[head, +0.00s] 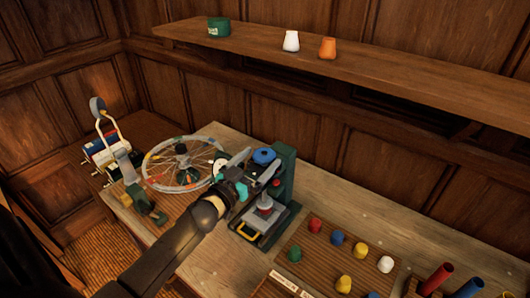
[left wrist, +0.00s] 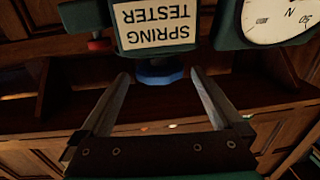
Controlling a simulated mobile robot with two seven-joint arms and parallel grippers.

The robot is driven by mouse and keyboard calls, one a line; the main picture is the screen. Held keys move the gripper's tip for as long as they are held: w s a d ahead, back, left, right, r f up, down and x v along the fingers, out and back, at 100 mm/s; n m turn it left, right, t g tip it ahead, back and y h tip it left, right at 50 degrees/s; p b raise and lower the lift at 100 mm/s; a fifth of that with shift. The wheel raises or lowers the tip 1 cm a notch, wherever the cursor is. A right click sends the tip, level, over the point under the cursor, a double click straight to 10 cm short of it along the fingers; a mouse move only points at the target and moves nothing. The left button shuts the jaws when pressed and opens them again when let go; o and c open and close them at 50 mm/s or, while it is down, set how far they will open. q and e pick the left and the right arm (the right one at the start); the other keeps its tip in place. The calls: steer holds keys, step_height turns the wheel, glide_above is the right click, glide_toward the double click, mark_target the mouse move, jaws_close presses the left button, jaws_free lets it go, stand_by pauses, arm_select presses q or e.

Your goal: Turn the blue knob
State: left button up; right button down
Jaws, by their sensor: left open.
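The blue knob (head: 264,156) sits at the top of a green spring tester (head: 284,180) on the bench. In the left wrist view the blue knob (left wrist: 160,75) shows below the "SPRING TESTER" label (left wrist: 157,25), between and beyond the fingertips. My left gripper (head: 258,167) is open and empty, with its fingers pointing at the knob from the front left. The fingers look apart from the knob, though the exact gap is hard to tell. My right gripper is not in view.
A spoked wheel (head: 185,164) stands left of the tester. A board (head: 318,254) with several coloured pieces lies to the right, with red (head: 436,279) and blue cylinders beyond. A dial (left wrist: 276,18) is beside the label. A wall shelf (head: 370,68) runs above the bench.

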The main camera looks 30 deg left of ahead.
mark_target(265, 153)
arm_select(q)
steer(key=shift+w, duration=1.65)
steer(key=c, duration=1.2)
steer(key=shift+c, duration=0.2)
steer(key=shift+h, duration=0.3)
steer(key=shift+m+h, duration=1)
steer(key=shift+h, duration=0.1)
steer(key=m+g+h, duration=0.1)
steer(key=h, duration=0.1)
steer(key=shift+a+f+m+h+b, duration=0.1)
steer(key=shift+m+h+b, duration=0.2)
steer(key=shift+b, duration=0.1)
steer(key=m+g+h+b, duration=0.1)
steer(key=m+h+b, duration=0.1)
steer(key=h+b, duration=0.1)
steer(key=m+g+h+b, duration=0.2)
steer(key=h+b, duration=0.1)
steer(key=shift+f+m+g+b, duration=0.1)
steer(key=shift+m+g+b, duration=0.2)
steer(key=shift+b, duration=0.05)
steer(key=shift+s+d+m+g+h+b, duration=0.1)
steer(key=shift+d+m+g+h+b, duration=0.1)
steer(key=shift+m+g+h+b, duration=0.7)
